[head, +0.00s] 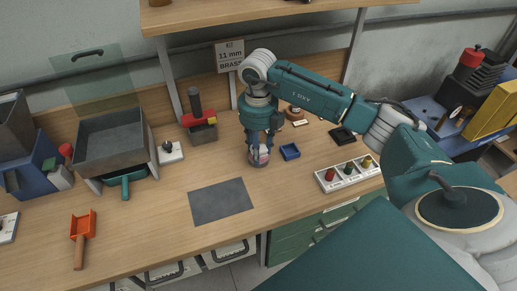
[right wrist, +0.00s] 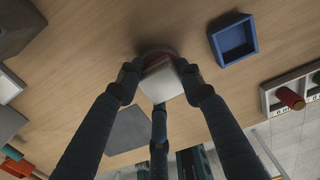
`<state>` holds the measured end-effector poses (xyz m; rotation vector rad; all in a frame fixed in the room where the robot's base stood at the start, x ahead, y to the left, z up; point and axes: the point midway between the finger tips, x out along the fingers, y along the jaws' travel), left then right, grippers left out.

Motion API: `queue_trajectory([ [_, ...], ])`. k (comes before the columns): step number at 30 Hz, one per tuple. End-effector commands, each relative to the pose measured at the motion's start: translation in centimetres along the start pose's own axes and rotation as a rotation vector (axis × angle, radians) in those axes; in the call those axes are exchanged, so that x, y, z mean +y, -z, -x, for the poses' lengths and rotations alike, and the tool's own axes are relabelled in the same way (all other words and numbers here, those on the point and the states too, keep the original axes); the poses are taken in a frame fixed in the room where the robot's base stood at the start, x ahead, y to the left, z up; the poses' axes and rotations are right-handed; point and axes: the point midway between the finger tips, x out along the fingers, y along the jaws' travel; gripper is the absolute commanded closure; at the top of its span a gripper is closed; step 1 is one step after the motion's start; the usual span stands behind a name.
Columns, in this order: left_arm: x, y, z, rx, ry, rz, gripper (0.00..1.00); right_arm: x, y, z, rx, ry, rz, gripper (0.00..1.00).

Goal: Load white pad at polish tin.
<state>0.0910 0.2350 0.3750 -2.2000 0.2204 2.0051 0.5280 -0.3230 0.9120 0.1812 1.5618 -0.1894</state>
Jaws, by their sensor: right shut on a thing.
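My right gripper (head: 262,143) points down over the bench, left of the small blue tray (head: 290,151). Its fingers are closed around a white pad (right wrist: 161,82), which shows between the fingertips in the right wrist view (right wrist: 160,88). The polish tin (head: 259,160) is a small round reddish-grey thing directly under the fingertips. In the right wrist view only a dark reddish rim of the tin (right wrist: 154,54) shows behind the pad. Whether the pad touches the tin I cannot tell. My left gripper is in neither view.
A grey mat (head: 221,201) lies in front of the tin. A white rack with coloured knobs (head: 348,173) stands to the right. A grey bin (head: 115,143) and an orange scoop (head: 83,227) are at the left. Bare bench surrounds the mat.

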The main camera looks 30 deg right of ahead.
Motion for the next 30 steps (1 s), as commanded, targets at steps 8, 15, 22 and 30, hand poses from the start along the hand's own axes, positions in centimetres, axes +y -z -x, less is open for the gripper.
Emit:
queue_trajectory([
  [8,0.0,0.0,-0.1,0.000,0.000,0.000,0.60,0.0,0.1,-0.2,0.003,0.001,0.000,0.84],
  [15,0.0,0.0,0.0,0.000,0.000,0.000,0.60,0.0,0.1,-0.2,0.004,0.001,0.001,0.84],
  [22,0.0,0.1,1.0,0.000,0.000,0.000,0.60,0.0,0.1,1.2,0.003,0.001,0.001,0.84],
  [30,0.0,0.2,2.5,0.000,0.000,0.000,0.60,0.0,0.0,3.5,0.001,0.000,0.000,0.84],
])
